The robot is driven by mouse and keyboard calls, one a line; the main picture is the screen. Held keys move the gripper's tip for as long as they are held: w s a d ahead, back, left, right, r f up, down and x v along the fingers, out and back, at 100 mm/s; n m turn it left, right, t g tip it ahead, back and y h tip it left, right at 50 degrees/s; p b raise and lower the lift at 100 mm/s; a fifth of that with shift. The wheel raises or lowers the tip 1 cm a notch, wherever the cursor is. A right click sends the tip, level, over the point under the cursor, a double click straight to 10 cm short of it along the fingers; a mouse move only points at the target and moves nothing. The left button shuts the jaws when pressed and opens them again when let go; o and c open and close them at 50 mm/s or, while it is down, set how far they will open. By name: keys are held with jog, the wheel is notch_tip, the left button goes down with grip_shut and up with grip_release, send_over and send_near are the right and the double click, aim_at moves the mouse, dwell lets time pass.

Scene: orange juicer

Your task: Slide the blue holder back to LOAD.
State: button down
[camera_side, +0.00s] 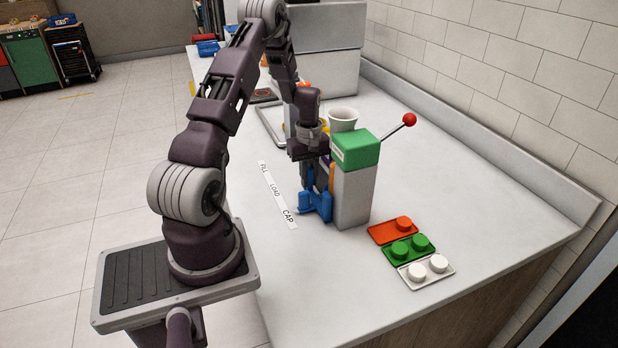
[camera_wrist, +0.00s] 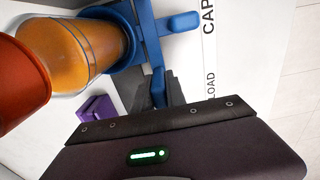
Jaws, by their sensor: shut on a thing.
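The blue holder (camera_side: 314,206) stands beside the CAP end of the white label strip (camera_side: 276,192), close against the machine. In the wrist view the holder (camera_wrist: 148,45) wraps around a clear jar of orange juice (camera_wrist: 97,45), and its arm points at the word CAP on the strip (camera_wrist: 209,45). My gripper (camera_side: 313,190) reaches down over the holder and is shut on its upright blue post, which shows between the dark fingers (camera_wrist: 160,92) in the wrist view. The LOAD mark lies one word along from CAP. The jar is mostly hidden in the side view.
The white machine (camera_side: 354,196) has a green top and a lever with a red ball (camera_side: 409,119). Red, green and white trays (camera_side: 408,252) with caps lie to its right. A white cup (camera_side: 342,117) stands behind. The counter near the strip is clear.

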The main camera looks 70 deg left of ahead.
jog(key=shift+a, duration=0.1)
jog(key=a, duration=1.2)
jog(key=c, duration=1.4)
grip_release()
jog(key=shift+d, duration=0.1)
jog(key=shift+o, duration=0.2)
notch_tip(320, 180, up, 7)
